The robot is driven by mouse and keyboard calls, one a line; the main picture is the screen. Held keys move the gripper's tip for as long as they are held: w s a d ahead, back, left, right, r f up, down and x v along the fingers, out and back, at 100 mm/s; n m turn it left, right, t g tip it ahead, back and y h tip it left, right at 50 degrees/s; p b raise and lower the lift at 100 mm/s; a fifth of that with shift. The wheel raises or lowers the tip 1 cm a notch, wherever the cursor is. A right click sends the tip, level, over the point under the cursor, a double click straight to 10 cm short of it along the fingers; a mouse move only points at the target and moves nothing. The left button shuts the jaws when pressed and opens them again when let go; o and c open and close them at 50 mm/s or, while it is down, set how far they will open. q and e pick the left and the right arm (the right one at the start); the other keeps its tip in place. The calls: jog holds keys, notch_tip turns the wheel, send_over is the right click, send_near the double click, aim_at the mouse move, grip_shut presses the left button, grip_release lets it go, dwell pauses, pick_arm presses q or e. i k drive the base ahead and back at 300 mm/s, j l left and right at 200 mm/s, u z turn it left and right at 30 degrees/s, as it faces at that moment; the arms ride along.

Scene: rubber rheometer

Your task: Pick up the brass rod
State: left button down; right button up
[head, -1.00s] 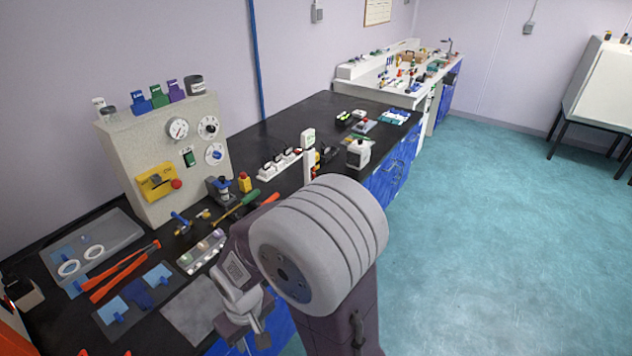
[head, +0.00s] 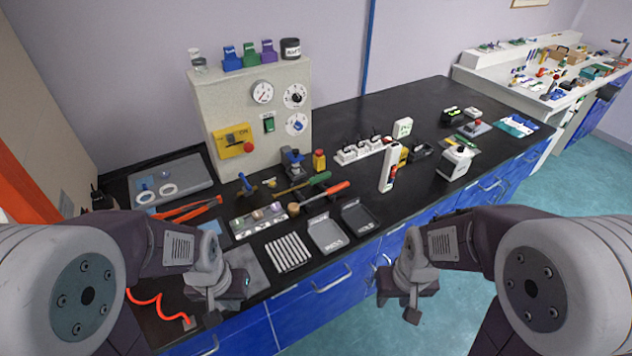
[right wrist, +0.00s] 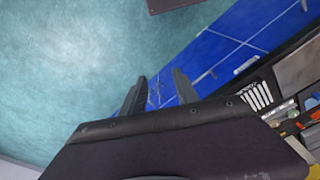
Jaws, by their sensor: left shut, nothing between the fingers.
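A tool with a green handle and a thin brass-coloured shaft (head: 290,189) lies on the black bench in front of the grey instrument box; it looks like the brass rod. My right gripper (head: 412,314) hangs past the front edge, over the floor side. In the right wrist view its fingers (right wrist: 159,92) stand apart with nothing between them.
The bench top behind the power strip is clear. Blue cabinets (head: 300,310) stand below.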

aim_at(319, 178)
jog(key=i+l+u, duration=0.2)
jog(key=u, duration=0.15)
jog(key=i+l+u, duration=0.15)
jog(key=l+u, duration=0.25)
jog(key=i+l+u, duration=0.1)
jog(key=l+u, duration=0.65)
jog(key=i+l, duration=0.05)
jog(key=l, duration=0.1)
